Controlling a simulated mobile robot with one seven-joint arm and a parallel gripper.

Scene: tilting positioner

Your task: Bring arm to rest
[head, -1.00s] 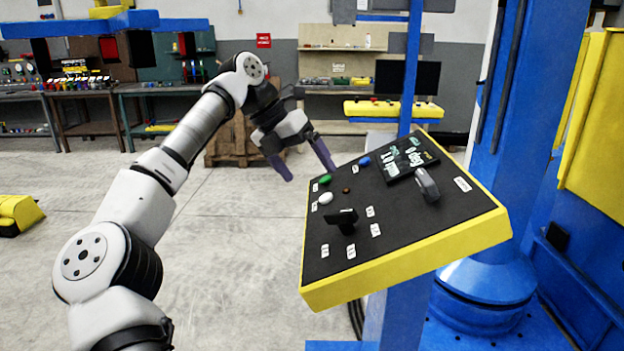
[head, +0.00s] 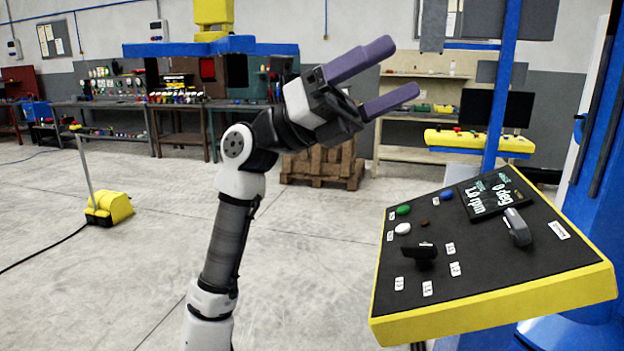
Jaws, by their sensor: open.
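My gripper (head: 391,76) is raised in the upper middle of the head view, with its two purple fingers spread apart and nothing between them. It points up and to the right, clear of everything. My white and black arm (head: 230,240) stands nearly upright below it. The yellow control panel (head: 480,318) is at the lower right, apart from the gripper. Its black face carries a green button, a white button, a blue button, a black knob (head: 422,255), a grey knob (head: 517,228) and a display (head: 492,195) reading 0 deg and 1.0 rpm.
A blue column (head: 602,170) stands at the right edge behind the panel. A wooden crate (head: 325,165) and workbenches (head: 130,107) are at the back. A yellow pedal box (head: 108,208) with a cable is on the floor at the left. The floor between is open.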

